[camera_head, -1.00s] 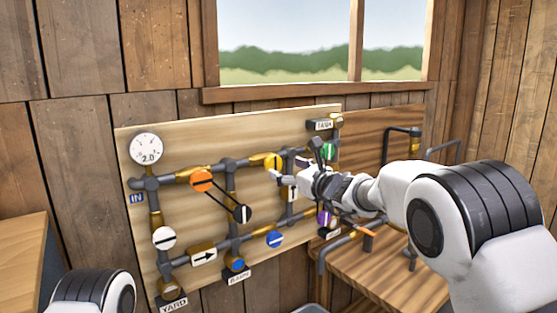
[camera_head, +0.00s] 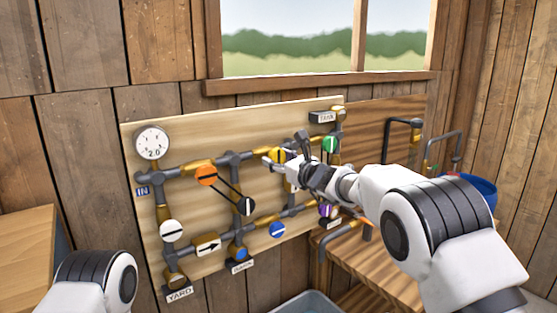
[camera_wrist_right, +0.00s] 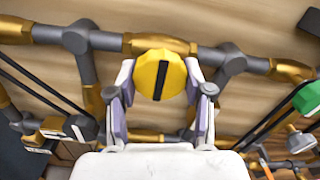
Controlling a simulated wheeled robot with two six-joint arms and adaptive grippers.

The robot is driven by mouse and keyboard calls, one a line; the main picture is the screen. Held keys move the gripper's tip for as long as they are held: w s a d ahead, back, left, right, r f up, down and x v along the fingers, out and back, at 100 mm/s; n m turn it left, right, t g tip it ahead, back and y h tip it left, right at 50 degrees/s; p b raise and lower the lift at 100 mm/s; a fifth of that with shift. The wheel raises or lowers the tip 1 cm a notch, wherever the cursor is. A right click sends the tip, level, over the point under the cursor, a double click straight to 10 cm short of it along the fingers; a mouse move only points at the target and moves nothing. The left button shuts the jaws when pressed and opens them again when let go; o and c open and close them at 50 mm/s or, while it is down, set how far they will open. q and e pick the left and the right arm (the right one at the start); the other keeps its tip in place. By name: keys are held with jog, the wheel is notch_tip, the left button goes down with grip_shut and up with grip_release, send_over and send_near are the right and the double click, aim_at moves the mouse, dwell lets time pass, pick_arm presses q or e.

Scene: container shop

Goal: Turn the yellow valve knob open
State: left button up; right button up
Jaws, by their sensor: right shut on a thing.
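The yellow valve knob (camera_head: 281,155) sits on the upper pipe of the wooden panel, between the orange knob (camera_head: 206,175) and the green knob (camera_head: 330,144). In the right wrist view the yellow knob (camera_wrist_right: 157,75) is round with a black bar running nearly upright across its face. My right gripper (camera_head: 277,160) is at the knob, and the wrist view shows its two fingers (camera_wrist_right: 158,84) on either side, shut on it. The gripper hides part of the knob in the head view. Only a link of my left arm shows at the lower left; its gripper is out of view.
The panel also holds a gauge (camera_head: 152,143), a white knob (camera_head: 171,231), a black knob (camera_head: 246,206), a blue knob (camera_head: 277,230) and a purple knob (camera_head: 326,211). Pipes surround the yellow knob closely. A blue bucket (camera_head: 482,189) stands at the right.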

jog(key=shift+b, duration=0.65)
jog(key=n+b, duration=0.8)
jog(key=b, duration=0.4)
jog(key=shift+b, duration=0.3)
jog(key=n+b, duration=0.1)
jog(key=n, duration=0.1)
jog(key=n+b, duration=0.1)
jog(key=n, duration=0.1)
jog(key=shift+r+n+b, duration=0.2)
jog(key=shift+n+b, duration=0.1)
jog(key=shift+b, duration=0.1)
jog(key=n+b, duration=0.1)
jog(key=n, duration=0.1)
jog(key=shift+n, duration=0.3)
jog(key=shift+n+b, duration=0.35)
jog(key=shift+n, duration=0.95)
jog(key=o, duration=1.2)
jog(key=shift+a, duration=0.1)
jog(key=shift+c, duration=0.2)
